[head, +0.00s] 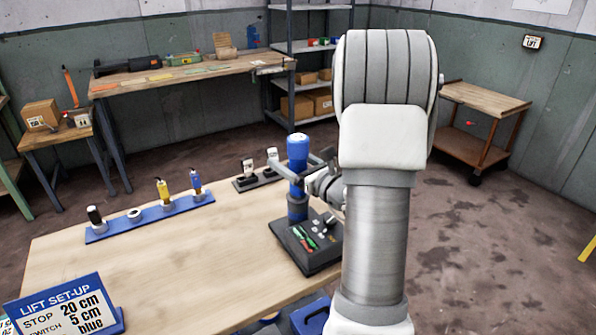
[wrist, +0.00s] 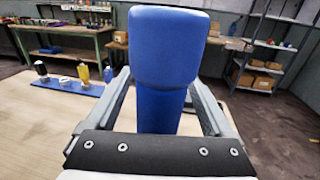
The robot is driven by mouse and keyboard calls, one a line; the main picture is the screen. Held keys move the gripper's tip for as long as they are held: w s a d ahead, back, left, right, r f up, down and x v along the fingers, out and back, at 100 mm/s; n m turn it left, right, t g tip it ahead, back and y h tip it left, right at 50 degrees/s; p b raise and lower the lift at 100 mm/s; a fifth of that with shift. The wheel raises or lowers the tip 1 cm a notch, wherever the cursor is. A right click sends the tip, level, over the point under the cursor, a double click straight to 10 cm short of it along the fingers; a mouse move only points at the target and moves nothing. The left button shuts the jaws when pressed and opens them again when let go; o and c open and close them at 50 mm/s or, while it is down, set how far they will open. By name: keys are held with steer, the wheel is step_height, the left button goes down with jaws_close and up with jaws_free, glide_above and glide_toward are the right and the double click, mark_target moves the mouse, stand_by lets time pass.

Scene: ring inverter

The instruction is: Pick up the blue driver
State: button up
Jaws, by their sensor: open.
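A large blue-handled tool (head: 298,149) stands upright in a dark block (head: 312,255) at the table's right side. My gripper (head: 301,172) is open around it, a finger on each side. In the wrist view the blue handle (wrist: 166,45) fills the middle between the fingers of my gripper (wrist: 163,82); its lower end is hidden behind the gripper body. A smaller blue-handled tool (head: 195,180) stands upright in the right end of a blue rack (head: 148,217), away from my gripper. I cannot tell for certain which one is the blue driver.
The rack also holds a yellow tool (head: 162,190), an empty-looking ring (head: 134,214) and a black tool (head: 95,215). A dark tray (head: 258,181) with light-topped pieces lies behind. A set-up sign (head: 65,308) stands at front left. The table's middle (head: 190,260) is bare.

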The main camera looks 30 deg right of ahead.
jaws_close()
steer(key=shift+r, duration=0.1)
steer(key=shift+r, duration=0.1)
stand_by(0.3)
